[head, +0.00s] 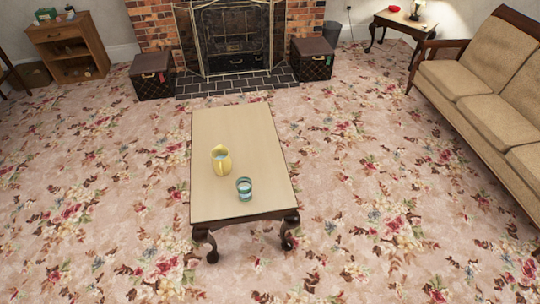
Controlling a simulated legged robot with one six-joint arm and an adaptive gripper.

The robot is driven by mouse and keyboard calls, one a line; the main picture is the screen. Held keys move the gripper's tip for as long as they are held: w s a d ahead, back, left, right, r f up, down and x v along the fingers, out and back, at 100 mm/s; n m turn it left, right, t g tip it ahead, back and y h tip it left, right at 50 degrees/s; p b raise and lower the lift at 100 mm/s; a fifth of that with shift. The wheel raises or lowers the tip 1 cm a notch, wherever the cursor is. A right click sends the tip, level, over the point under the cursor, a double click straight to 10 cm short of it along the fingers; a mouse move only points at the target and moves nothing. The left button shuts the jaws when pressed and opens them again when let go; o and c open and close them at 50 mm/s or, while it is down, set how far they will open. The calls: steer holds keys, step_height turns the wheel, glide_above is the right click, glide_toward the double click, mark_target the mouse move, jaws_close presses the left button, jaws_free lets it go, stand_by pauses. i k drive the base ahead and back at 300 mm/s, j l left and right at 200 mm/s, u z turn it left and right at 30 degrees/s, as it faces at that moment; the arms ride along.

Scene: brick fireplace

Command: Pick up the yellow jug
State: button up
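The yellow jug (221,161) stands upright on the pale top of a low wooden table (235,125) in the middle of the head view. Its inside looks pale from above. A teal glass (244,189) stands on the same table, nearer and a little right of the jug, apart from it. My gripper is not in view.
Floral carpet lies open on all sides of the table. A beige sofa (480,75) stands at the right. A brick fireplace with a screen (232,38), two dark trunks (152,76) and a small side table (405,22) are at the back. A wooden cabinet (68,47) stands back left.

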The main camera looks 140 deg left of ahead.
mark_target(221, 160)
steer(key=j+u, duration=0.15)
steer(key=u, duration=0.25)
steer(key=i+j+u, duration=0.1)
steer(key=u, duration=0.3)
steer(key=i+u, duration=0.15)
steer(key=u, duration=0.25)
steer(key=i+j+u, duration=0.1)
steer(key=u, duration=1.9)
steer(key=j+u, duration=0.15)
steer(key=u, duration=0.35)
steer(key=k+j+u, duration=0.1)
steer(key=u, duration=0.35)
steer(key=j+u, duration=0.1)
steer(key=u, duration=0.35)
steer(key=j+u, duration=0.1)
steer(key=u, duration=0.4)
steer(key=i, duration=1.35)
